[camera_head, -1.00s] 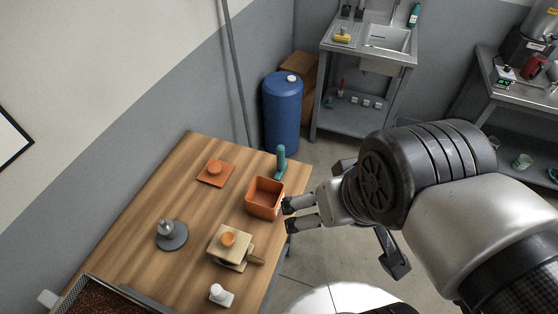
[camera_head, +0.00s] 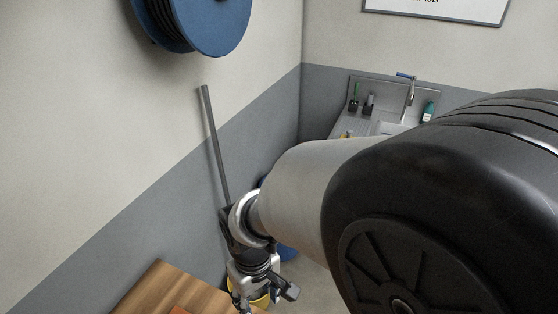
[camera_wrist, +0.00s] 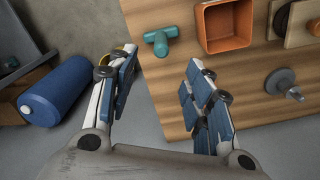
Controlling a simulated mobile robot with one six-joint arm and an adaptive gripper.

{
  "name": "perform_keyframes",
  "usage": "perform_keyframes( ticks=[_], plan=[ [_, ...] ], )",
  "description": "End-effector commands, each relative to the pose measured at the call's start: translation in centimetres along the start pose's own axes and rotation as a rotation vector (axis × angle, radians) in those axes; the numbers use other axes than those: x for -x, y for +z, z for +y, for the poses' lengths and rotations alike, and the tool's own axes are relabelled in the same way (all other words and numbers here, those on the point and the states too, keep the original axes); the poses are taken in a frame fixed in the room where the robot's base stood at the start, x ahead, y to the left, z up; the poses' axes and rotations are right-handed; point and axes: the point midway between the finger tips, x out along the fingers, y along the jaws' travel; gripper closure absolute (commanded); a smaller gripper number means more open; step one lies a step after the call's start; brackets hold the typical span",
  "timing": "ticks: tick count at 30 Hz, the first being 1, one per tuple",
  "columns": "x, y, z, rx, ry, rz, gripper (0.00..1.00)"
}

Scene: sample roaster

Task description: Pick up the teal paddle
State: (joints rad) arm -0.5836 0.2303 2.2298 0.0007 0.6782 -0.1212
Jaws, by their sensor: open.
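The teal paddle (camera_wrist: 160,42) shows in the wrist view as a T-shaped piece at the left edge of the wooden table (camera_wrist: 262,78), beside the square orange box (camera_wrist: 229,26). My gripper (camera_wrist: 160,68) is open and empty. In the wrist view its two blue-padded fingers stand wide apart, and the paddle shows beyond the gap between them, apart from both. In the head view my gripper (camera_head: 256,290) hangs low over the far end of the table. The paddle cannot be seen in the head view.
A blue barrel (camera_wrist: 57,91) lies left, off the table. A blue reel (camera_head: 215,18) hangs on the wall; a sink unit (camera_head: 382,124) stands behind.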

Motion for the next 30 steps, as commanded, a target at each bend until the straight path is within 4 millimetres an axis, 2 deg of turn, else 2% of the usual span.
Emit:
perform_keyframes(
  ticks=[5,15,19,26,30],
  plan=[
    [-2.7,0.0,-0.1,0.005,-0.001,-0.008,0.54],
    [-10.1,0.0,-0.1,0.004,-0.001,-0.008,0.54],
    [-11.7,-0.1,-0.1,0.003,-0.001,-0.006,0.54],
    [-13.2,-0.4,-0.1,0.003,-0.001,-0.004,0.54],
    [-15.4,-1.2,-0.2,0.004,-0.001,-0.005,0.54]
  ],
)
